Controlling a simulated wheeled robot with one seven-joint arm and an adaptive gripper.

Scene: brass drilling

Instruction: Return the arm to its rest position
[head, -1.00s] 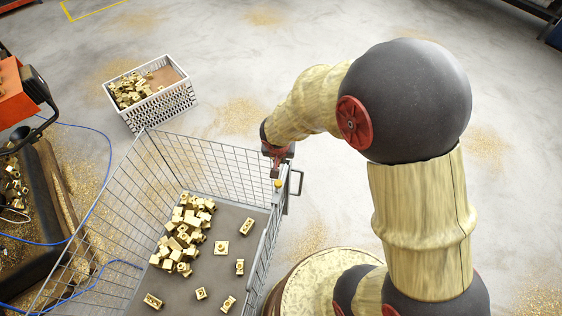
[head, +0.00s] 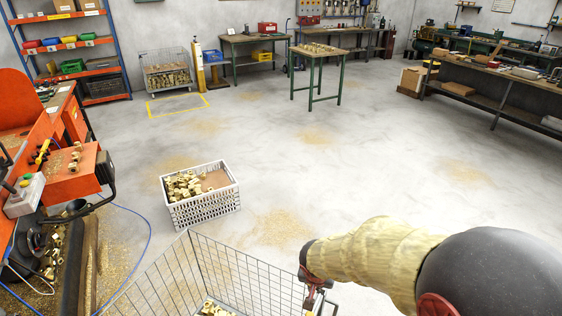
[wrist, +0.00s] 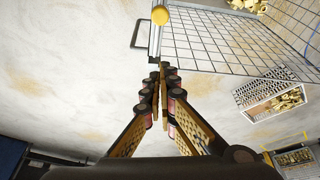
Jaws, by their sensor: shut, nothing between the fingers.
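My gripper (head: 318,292) shows at the bottom of the head view, at the end of my arm, beside the top right edge of the wire cart (head: 240,272). In the wrist view my gripper's fingers (wrist: 160,75) are together, with nothing between them. The cart's wire side (wrist: 225,35) and a yellow knob (wrist: 160,15) lie just beyond the fingertips in that view. Whether the gripper touches the cart I cannot tell. A few brass pieces (head: 213,309) show in the cart at the lower edge of the head view.
A white crate (head: 205,212) with brass pieces stands on the floor beyond the cart. An orange machine (head: 70,178) stands at the left. A small table (head: 322,52), shelves (head: 70,45) and a long bench (head: 490,85) are farther back. The middle floor is open.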

